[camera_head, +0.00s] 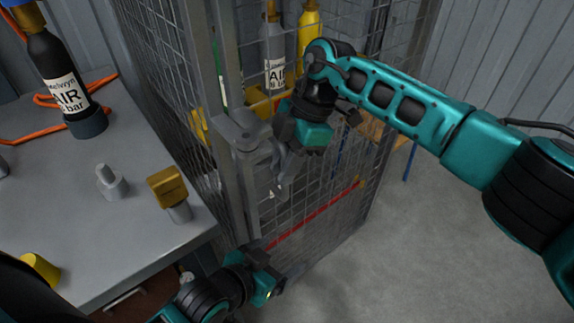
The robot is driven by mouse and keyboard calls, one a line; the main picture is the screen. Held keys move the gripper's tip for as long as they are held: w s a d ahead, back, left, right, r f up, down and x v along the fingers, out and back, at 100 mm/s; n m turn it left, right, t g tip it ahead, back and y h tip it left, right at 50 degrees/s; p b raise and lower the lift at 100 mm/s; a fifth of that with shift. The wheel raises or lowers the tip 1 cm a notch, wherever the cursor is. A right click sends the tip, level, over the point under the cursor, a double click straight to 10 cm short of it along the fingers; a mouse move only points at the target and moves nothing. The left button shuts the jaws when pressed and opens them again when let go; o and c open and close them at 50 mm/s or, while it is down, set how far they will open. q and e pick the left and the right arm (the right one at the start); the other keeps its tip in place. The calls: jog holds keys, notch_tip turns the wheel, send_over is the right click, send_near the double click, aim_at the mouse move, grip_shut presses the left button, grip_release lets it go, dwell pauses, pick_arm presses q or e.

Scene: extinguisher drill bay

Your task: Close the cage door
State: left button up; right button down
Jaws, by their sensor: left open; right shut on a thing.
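The cage door (318,205) is a grey wire-mesh panel with a red strip (318,216) along its lower part. It stands beside a grey upright post of the cage (229,190). A rounded grey latch fitting (243,131) sits on the uprights. My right gripper (282,178) reaches in from the right and points down at the door's near edge. It is shut on a part of the door there; the gripper hides which part. My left gripper (270,282) is open and empty, low in front of the cage, below the door's near lower corner.
A grey table (95,215) at left holds a black air bottle (58,75), an orange hose (95,83), a brass-topped fitting (170,190) and a grey fitting (111,183). A grey cylinder (272,48) and a yellow cylinder (308,30) stand inside the cage. Bare floor (425,255) lies right.

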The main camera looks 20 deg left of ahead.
jog(key=shift+w+a+r, duration=0.25)
jog(key=c, duration=1.1)
grip_release()
jog(key=shift+s+a+f, duration=0.1)
jog(key=shift+a, duration=0.05)
jog(key=p+v, duration=0.2)
jog(key=v, duration=1.1)
jog(key=shift+d, duration=0.2)
jog(key=shift+f, duration=0.15)
